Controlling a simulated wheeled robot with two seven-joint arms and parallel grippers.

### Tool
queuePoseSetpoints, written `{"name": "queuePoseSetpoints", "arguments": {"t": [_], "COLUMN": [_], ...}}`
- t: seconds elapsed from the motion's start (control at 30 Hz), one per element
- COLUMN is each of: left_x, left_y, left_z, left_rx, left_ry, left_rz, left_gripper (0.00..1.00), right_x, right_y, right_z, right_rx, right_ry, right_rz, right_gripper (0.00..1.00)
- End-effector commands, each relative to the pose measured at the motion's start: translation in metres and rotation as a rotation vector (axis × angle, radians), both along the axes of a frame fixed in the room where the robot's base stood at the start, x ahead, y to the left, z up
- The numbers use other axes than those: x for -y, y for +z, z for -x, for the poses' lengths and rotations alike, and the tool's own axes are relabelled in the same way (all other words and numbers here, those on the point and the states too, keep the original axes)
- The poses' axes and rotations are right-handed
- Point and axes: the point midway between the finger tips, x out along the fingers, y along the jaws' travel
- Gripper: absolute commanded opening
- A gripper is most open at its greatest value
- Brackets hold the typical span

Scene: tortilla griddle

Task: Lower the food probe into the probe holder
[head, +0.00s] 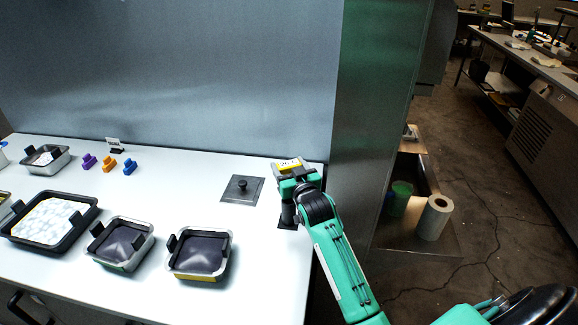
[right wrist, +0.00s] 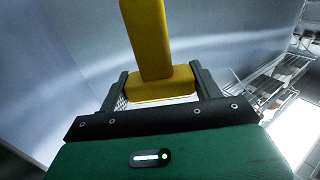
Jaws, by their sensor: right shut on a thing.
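The food probe is yellow; a bit of it (head: 288,164) shows at the tip of my right gripper (head: 291,168) in the head view. In the right wrist view, my right gripper (right wrist: 161,85) is shut on the yellow block of the probe (right wrist: 163,85), and a yellow bar extends upward from it. Under the gripper in the head view stands a dark upright cylinder (head: 288,213) on a dark base, which looks like the probe holder. The gripper and arm partly cover it, and I cannot tell whether the probe is inside it. My left gripper is out of view.
A dark square plate with a knob (head: 242,188) lies on the white counter (head: 190,205) left of the gripper. Two black-lidded pans (head: 200,255) and a larger tray (head: 50,220) sit further left. A steel wall (head: 375,150) stands close on the right.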

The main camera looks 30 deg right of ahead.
Motion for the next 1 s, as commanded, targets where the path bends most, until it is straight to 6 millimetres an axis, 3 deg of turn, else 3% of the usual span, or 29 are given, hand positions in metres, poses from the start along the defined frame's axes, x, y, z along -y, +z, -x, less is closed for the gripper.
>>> {"name": "queuePoseSetpoints", "arguments": {"t": [1.0], "left_x": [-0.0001], "left_y": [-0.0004], "left_z": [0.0], "left_rx": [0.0], "left_ry": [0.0], "left_rz": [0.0], "left_gripper": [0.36], "right_x": [0.0], "right_y": [-0.0067], "right_z": [0.0], "right_rx": [0.0], "right_ry": [0.0], "right_rz": [0.0], "right_gripper": [0.45]}}
